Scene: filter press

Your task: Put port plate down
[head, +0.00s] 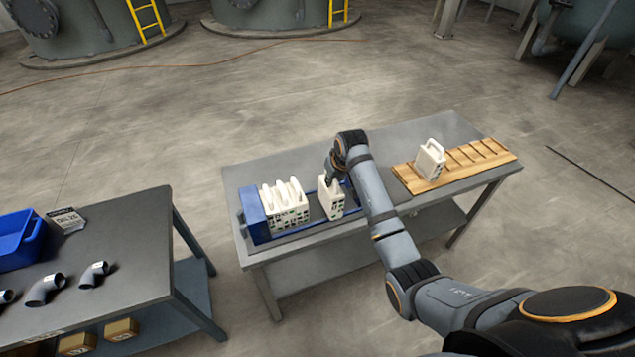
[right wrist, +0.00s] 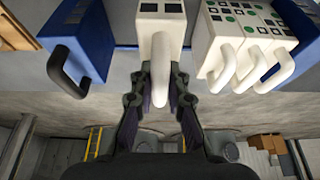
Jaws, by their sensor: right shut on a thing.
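My right gripper (head: 333,176) is shut on the handle of a white port plate (head: 331,200). In the right wrist view the gripper (right wrist: 160,95) has its fingers either side of the handle of this plate (right wrist: 161,18), which has dark and green marks. The plate is upright in the filter press between the blue rails; I cannot tell if it rests on them. A stack of several white plates (head: 285,205) stands to its left, apart from it, against the blue end block (head: 254,215). In the wrist view this stack (right wrist: 243,35) is on the right. My left gripper is out of view.
A wooden slotted rack (head: 470,160) on the same grey table (head: 455,128) holds one white plate (head: 430,162). A blue block with a black handle (right wrist: 85,40) stands beside the held plate. A second table (head: 120,240) carries a blue bin (head: 18,240) and grey pipe elbows (head: 45,289).

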